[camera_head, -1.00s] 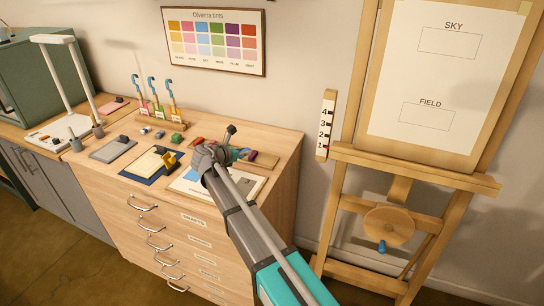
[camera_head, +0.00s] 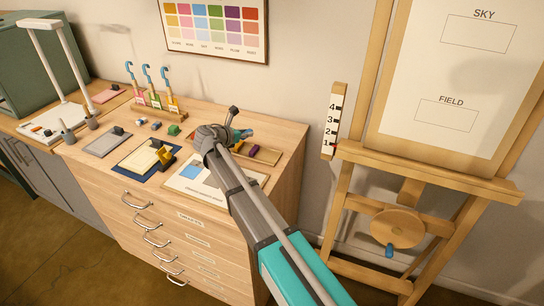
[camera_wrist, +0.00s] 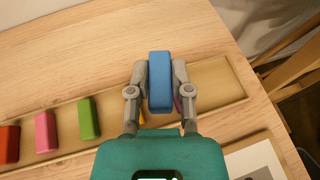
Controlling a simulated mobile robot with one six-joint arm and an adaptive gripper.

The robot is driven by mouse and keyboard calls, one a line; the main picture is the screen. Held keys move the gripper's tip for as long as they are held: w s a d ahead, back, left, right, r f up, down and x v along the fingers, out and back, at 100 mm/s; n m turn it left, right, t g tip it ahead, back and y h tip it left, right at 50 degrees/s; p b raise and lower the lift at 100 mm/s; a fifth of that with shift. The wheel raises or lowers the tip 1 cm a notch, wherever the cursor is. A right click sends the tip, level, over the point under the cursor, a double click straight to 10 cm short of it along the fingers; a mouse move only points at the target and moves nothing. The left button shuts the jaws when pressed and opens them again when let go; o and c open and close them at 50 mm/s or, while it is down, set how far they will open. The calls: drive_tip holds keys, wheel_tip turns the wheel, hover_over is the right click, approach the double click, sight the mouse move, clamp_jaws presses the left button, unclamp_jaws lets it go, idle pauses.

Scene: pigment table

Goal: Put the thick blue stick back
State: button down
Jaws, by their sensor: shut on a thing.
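My gripper (camera_wrist: 160,82) is shut on a thick blue stick (camera_wrist: 160,68), one grey finger on each side of it. The stick looks larger than the others and appears held above the long wooden tray (camera_wrist: 218,78), over its right part. In the tray lie a green stick (camera_wrist: 89,118), a pink stick (camera_wrist: 45,131) and a red stick (camera_wrist: 8,144). Slivers of a purple stick (camera_wrist: 177,104) and an orange one (camera_wrist: 142,119) show beside my fingers. In the head view my arm hides much of the tray (camera_head: 268,156) and most of the gripper.
A printed sheet (camera_head: 192,172) lies in front of the tray. An easel (camera_head: 430,177) stands right of the cabinet.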

drive_tip(key=shift+d, duration=0.1)
drive_tip(key=s+d+r+p, duration=0.3)
drive_tip(key=s+d, duration=0.3)
drive_tip(key=s, duration=0.2)
drive_tip(key=s+d+r+m+h+p, duration=0.1)
drive_tip(key=s+d+r+p, duration=0.2)
drive_tip(key=s+d, duration=0.3)
drive_tip(key=shift+s+d+g, duration=0.3)
drive_tip(key=shift+s+g, duration=0.1)
drive_tip(key=shift+s, duration=0.55)
drive_tip(key=shift+w, duration=0.1)
drive_tip(key=w+a+f+b, duration=0.1)
drive_tip(key=w, duration=0.2)
drive_tip(key=w+a+f+b, duration=0.1)
drive_tip(key=w+f+b, duration=0.1)
drive_tip(key=w, duration=0.1)
drive_tip(key=w+f+b, duration=0.1)
drive_tip(key=w, duration=0.2)
drive_tip(key=shift+a+f, duration=0.2)
drive_tip(key=shift+a, duration=0.2)
drive_tip(key=w+f+b, duration=0.1)
drive_tip(key=f+b, duration=0.1)
drive_tip(key=w+a+f+b, duration=0.1)
drive_tip(key=w+f+b, duration=0.1)
drive_tip(key=b, duration=0.1)
drive_tip(key=shift+w+f, duration=0.25)
drive_tip(key=shift+f, duration=0.05)
